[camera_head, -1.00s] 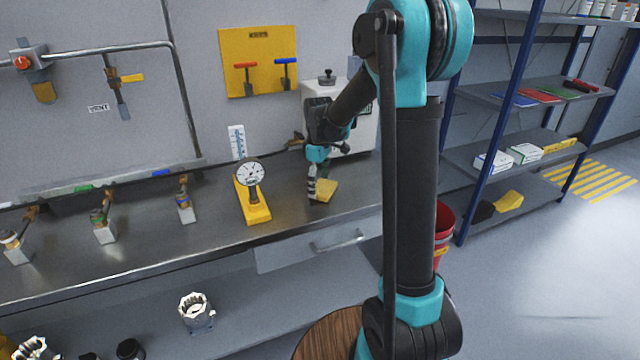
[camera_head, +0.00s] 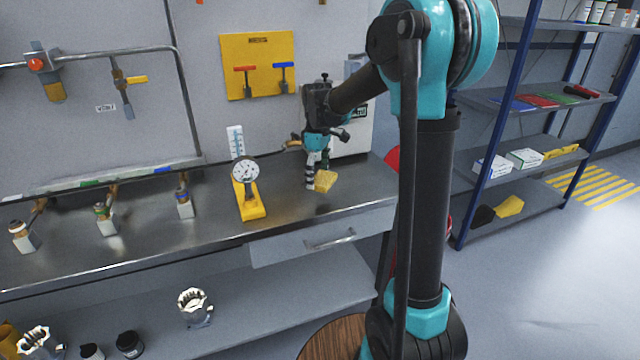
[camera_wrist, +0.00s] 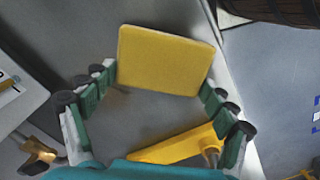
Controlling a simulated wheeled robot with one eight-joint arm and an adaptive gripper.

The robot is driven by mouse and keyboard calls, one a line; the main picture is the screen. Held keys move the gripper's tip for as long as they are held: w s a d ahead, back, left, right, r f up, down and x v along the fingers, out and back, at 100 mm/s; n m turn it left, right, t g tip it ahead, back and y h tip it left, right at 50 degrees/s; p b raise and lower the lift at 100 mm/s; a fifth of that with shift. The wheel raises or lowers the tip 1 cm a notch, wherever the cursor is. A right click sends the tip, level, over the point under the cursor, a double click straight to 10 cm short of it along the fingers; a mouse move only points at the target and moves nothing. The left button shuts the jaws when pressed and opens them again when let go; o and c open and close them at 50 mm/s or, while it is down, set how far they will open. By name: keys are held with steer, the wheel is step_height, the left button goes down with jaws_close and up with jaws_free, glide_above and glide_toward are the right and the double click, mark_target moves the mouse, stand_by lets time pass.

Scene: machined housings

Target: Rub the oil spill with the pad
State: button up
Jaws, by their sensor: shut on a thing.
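The pad (camera_head: 326,180) is a yellow block low over the steel bench top, right of the dial gauge. My gripper (camera_head: 317,180) points down at it from above. In the wrist view, the pad (camera_wrist: 165,60) sits between the tips of my gripper (camera_wrist: 160,78), which is shut on its two side edges. Whether the pad touches the bench cannot be told. I cannot make out the oil spill clearly; the bench near the pad looks dark grey, and the part under the pad is hidden.
The dial gauge (camera_head: 245,171) on its yellow base stands left of the pad. A white box-shaped machine (camera_head: 356,138) stands close behind my gripper. Small valve fittings (camera_head: 105,220) line the bench at left. The bench's front edge and a drawer (camera_head: 325,240) lie below the pad.

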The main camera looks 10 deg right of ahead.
steer(key=shift+r, duration=1.3)
steer(key=shift+w, duration=0.1)
